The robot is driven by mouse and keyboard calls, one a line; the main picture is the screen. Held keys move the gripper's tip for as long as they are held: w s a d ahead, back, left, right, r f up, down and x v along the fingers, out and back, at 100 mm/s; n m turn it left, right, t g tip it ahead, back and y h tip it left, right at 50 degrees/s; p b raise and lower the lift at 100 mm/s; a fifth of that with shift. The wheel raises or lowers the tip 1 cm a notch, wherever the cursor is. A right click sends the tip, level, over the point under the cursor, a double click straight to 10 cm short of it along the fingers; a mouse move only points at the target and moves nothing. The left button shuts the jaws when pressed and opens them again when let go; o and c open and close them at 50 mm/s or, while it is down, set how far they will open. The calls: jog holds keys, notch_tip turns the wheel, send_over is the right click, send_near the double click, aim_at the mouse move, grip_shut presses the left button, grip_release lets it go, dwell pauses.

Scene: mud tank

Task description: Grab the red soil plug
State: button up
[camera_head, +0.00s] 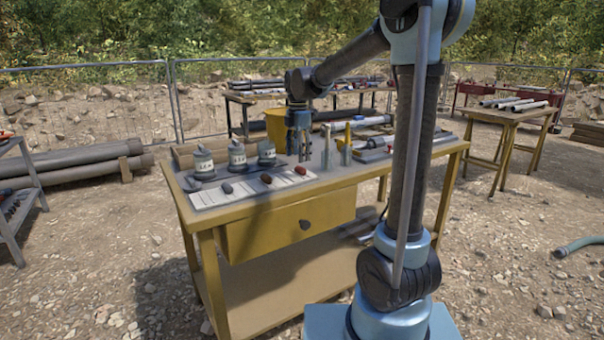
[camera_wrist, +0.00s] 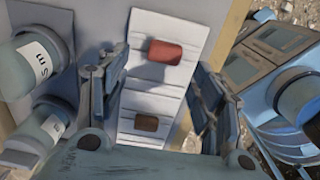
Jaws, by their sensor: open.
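The red soil plug (camera_head: 300,170) lies on a white marked strip (camera_head: 240,191) on the yellow workbench, at the strip's right end. In the wrist view the red plug (camera_wrist: 165,52) appears between the fingertips and ahead of them, with a gap on both sides. A brown plug (camera_wrist: 147,122) lies on the same strip, nearer the gripper's palm in that view. My gripper (camera_head: 300,157) is open and empty, pointing down above the bench near the red plug. In the wrist view, both fingers of my gripper (camera_wrist: 164,65) show. The exact height above the plug is unclear.
Several labelled bottles (camera_head: 237,157) stand behind the strip, left of my gripper. A dark grey plug (camera_head: 227,188) lies on the strip. Slim upright bottles (camera_head: 347,145) stand to the right. A yellow container (camera_head: 276,126) sits behind.

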aim_at(299, 167)
jog(key=shift+s+f, duration=0.1)
jog(key=shift+f, duration=2.45)
jog(key=shift+c, duration=0.2)
jog(key=c, duration=1.1)
